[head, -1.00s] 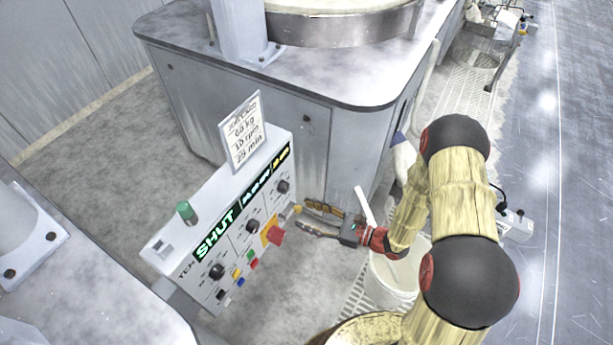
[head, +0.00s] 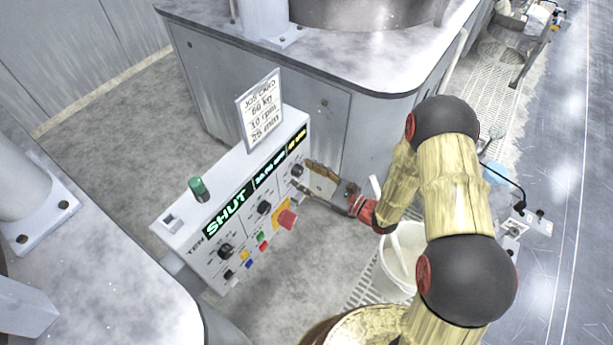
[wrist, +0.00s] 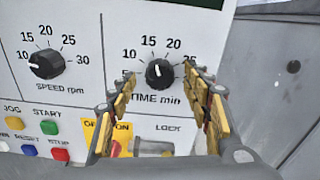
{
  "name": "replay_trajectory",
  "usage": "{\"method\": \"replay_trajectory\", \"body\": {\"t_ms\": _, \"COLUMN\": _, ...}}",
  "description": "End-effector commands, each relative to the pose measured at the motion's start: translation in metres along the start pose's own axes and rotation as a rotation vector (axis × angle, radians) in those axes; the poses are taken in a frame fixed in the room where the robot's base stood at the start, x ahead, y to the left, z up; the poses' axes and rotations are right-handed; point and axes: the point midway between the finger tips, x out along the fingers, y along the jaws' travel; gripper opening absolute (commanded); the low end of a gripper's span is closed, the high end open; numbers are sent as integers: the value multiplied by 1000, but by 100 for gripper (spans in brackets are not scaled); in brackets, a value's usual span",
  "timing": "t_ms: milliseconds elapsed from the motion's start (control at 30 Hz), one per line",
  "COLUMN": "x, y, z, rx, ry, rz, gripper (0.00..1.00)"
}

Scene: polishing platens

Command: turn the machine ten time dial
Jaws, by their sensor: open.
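The control panel marked TEN (head: 232,205) stands in front of the grey machine, with a lit display reading SHUT. Its time dial (wrist: 159,72) is a black knob with a white pointer line, under a scale in minutes, and it shows at the panel's right end in the head view (head: 297,171). My gripper (wrist: 166,85) is open, its yellow-padded fingers on either side of the time dial in the wrist view. In the head view my gripper (head: 308,176) is at the panel's right end. I cannot tell whether the fingers touch the dial.
The speed dial (wrist: 47,64) is left of the time dial. A red stop button on yellow (head: 287,219) and several coloured buttons sit below. A job card (head: 261,108) stands on top, reading 10 rpm. A white bucket (head: 398,268) stands below my arm.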

Motion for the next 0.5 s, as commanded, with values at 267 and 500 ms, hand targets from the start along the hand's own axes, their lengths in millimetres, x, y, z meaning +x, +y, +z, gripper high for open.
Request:
{"method": "replay_trajectory", "body": {"t_ms": 267, "x": 0, "y": 0, "z": 0, "rx": 0, "ry": 0, "rz": 0, "gripper": 43}}
{"method": "replay_trajectory", "body": {"t_ms": 500, "x": 0, "y": 0, "z": 0, "rx": 0, "ry": 0, "rz": 0, "gripper": 30}}
